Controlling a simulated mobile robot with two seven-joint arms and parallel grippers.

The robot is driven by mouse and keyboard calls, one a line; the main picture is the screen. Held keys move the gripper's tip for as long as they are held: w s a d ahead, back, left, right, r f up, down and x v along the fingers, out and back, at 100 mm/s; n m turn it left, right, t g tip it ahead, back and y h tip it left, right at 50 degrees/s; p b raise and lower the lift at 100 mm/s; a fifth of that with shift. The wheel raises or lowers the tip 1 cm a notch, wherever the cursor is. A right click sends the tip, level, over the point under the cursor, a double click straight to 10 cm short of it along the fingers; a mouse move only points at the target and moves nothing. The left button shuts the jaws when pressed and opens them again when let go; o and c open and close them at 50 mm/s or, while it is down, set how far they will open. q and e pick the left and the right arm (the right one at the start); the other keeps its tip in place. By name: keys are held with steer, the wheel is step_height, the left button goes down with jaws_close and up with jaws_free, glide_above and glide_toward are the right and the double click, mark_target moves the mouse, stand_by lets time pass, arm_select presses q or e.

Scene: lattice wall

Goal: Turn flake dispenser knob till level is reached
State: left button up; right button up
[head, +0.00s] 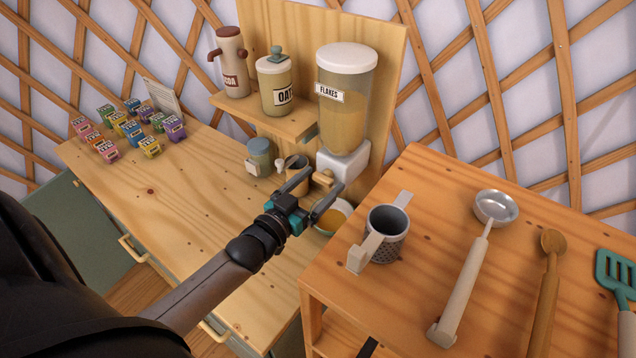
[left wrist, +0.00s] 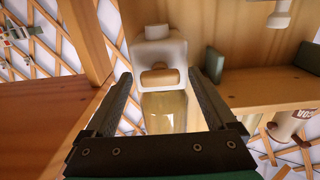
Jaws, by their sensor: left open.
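The flake dispenser (head: 343,110) stands against the wooden back panel, with a clear hopper part-filled with flakes, a white lid and a FLAKES label. Its white base (head: 345,163) carries a wooden knob (head: 321,179). A bowl (head: 333,216) with yellowish contents sits below, partly hidden by my gripper. My left gripper (head: 323,177) is open at the knob, one finger to each side. In the left wrist view the knob (left wrist: 160,77) lies between the spread fingertips (left wrist: 158,74); contact cannot be told. My right gripper is not in view.
Cocoa (head: 231,62) and oats (head: 274,85) containers stand on the shelf (head: 255,119). A perforated cup (head: 387,232) and a ladle (head: 467,275) are on the right table.

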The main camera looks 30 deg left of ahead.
arm_select(q)
steer(key=s+a+b, duration=0.1)
steer(key=s, duration=1.4)
steer(key=shift+s+a, duration=0.1)
stand_by(1.1)
